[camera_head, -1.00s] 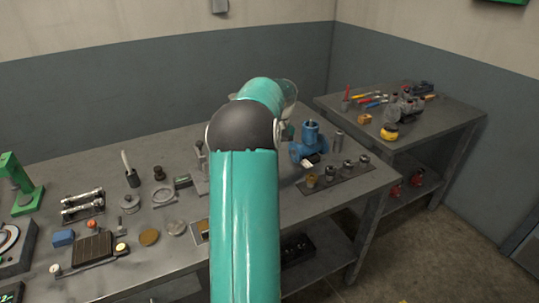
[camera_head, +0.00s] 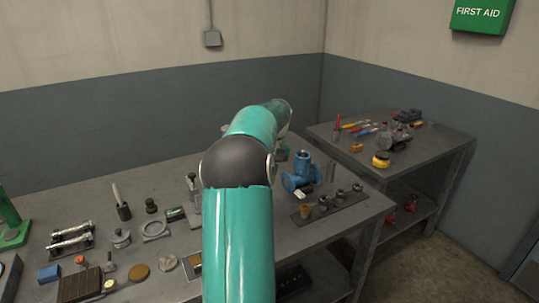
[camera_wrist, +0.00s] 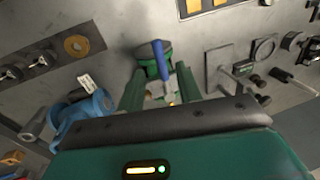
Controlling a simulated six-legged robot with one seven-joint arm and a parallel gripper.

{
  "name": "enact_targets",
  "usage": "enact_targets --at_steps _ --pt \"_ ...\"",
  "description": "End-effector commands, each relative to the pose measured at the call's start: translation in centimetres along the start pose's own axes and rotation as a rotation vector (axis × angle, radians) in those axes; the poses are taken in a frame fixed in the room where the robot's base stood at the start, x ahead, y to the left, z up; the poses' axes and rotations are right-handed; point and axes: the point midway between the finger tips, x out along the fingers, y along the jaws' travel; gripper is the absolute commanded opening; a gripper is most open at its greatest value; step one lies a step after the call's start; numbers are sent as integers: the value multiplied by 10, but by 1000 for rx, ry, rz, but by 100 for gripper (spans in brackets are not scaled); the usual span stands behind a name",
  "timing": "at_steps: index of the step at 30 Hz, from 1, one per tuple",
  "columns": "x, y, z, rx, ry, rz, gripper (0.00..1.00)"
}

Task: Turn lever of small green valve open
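In the wrist view, the small green valve (camera_wrist: 148,54) sits on the grey bench, partly behind my gripper. Its lever has a blue handle (camera_wrist: 158,52) and shows between my fingers. My gripper (camera_wrist: 158,82) is open, with one dark green finger on each side of the lever. I cannot tell whether either finger touches it. In the head view, my arm hides the gripper and most of the valve; a bit of green (camera_head: 283,152) shows beside the arm.
A blue valve (camera_head: 301,175) stands close by on the bench, also in the wrist view (camera_wrist: 88,108). A plate with several fittings (camera_head: 335,208) lies in front of it. Rings, cylinders and small parts crowd the bench left of my arm. A second table (camera_head: 440,150) holds tools.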

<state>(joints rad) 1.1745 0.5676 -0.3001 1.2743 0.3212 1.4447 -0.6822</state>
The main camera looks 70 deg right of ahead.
Motion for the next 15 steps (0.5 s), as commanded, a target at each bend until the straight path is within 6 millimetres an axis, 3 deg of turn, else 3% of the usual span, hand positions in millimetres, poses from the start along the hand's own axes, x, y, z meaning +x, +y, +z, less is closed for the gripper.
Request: enact_targets --at_steps 9,15 --pt "-71 1 0 0 3 2 35" --pt "-96 0 0 1 2 1 35"
